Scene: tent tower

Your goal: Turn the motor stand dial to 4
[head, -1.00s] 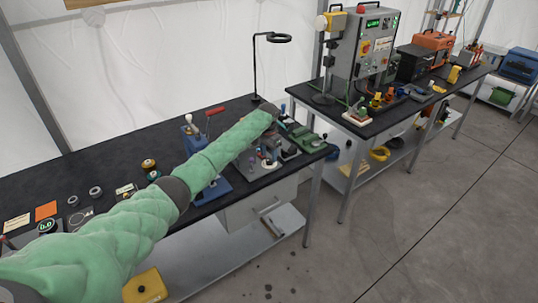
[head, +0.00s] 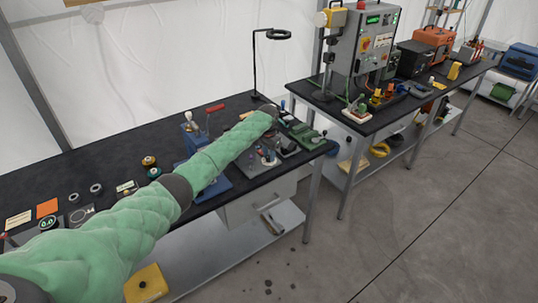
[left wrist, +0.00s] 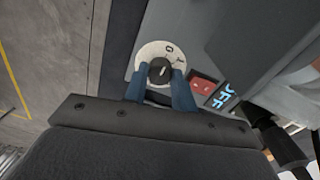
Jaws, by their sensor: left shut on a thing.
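In the left wrist view, the motor stand dial (left wrist: 142,54) is a pale round plate with dark marks and a black knob (left wrist: 159,70) with a white pointer line. The blue fingers of my left gripper (left wrist: 160,82) are shut on the knob, one on each side. Dark marks show on the plate above and right of the knob; I cannot read them surely, and the fingers hide its lower part. In the head view, my left arm reaches over the near bench to its far right end, where the dial is hidden. My right gripper is not in view.
A red switch (left wrist: 203,86) and a lit blue "OFF" display (left wrist: 222,97) sit right of the dial. A second bench stands beyond.

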